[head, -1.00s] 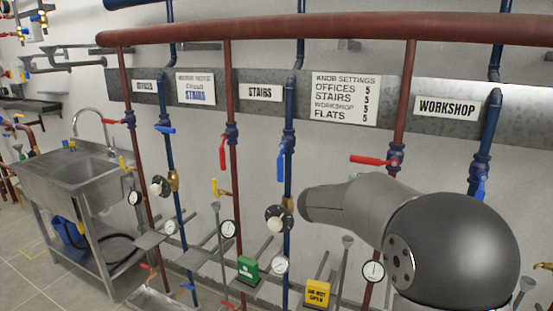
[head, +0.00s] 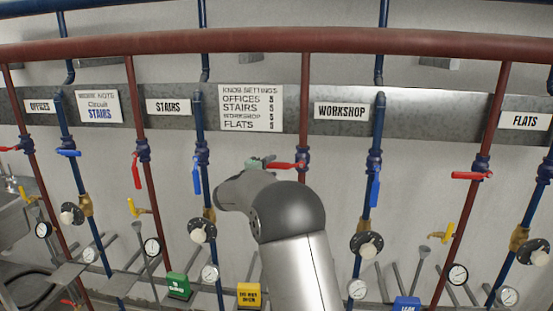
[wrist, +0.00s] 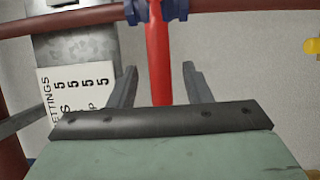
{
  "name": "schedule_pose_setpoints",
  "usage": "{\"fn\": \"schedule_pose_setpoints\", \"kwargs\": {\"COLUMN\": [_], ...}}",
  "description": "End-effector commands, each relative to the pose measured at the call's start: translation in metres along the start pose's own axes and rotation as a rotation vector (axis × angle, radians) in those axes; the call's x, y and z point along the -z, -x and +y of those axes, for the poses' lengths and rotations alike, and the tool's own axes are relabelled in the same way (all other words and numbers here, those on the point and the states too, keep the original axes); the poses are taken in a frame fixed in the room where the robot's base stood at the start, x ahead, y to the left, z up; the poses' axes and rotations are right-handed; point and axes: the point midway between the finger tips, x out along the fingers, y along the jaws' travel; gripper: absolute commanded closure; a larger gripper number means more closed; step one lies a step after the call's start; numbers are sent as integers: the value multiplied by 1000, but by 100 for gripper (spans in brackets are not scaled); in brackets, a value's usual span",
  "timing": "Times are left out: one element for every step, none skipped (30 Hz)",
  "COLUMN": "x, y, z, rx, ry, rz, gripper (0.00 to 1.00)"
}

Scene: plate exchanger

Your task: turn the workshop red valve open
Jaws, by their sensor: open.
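The workshop red valve has a red lever handle (head: 287,165) that lies level, pointing left across its red vertical pipe (head: 305,100). Its blue valve body (head: 304,157) sits on that pipe, left of the WORKSHOP sign (head: 341,111). My gripper (wrist: 160,68) is open. In the wrist view the red handle (wrist: 156,45) runs between its two fingers, with a visible gap on each side. In the head view my gripper is at the handle's free left end, partly hidden by my wrist.
The workshop blue lever (head: 375,187) hangs down on the blue pipe to the right. The stairs blue lever (head: 196,176) hangs to the left. A knob settings sign (head: 250,107) is on the wall behind. A yellow block (head: 249,294) stands below.

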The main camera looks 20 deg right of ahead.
Motion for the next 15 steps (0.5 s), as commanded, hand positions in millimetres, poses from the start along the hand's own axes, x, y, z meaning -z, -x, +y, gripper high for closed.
{"fn": "schedule_pose_setpoints", "kwargs": {"x": [-1,-1,-1,-1,-1,0,0,0,0,0,0,0,0,0,0], "y": [-11,-16,-22,-26,-29,-33,-36,-38,-40,-42,-42,-43,-44,-44,-44], "z": [3,2,2,2,2,2,2,2,1,1,0,0,0,0,0], "rx": [0,0,1,1,1,0,0,-1,-1,0,0,0,0,0,0], "ry": [1,1,0,0,1,1,1,1,1,1,1,1,1,1,1], "rz": [-3,-3,-2,-2,-2,-2,-1,-1,-1,-1,-1,-1,-1,-1,0], "gripper": [55,55,55,55,55,55,55,55,55,55,55,55,55,55,55]}}
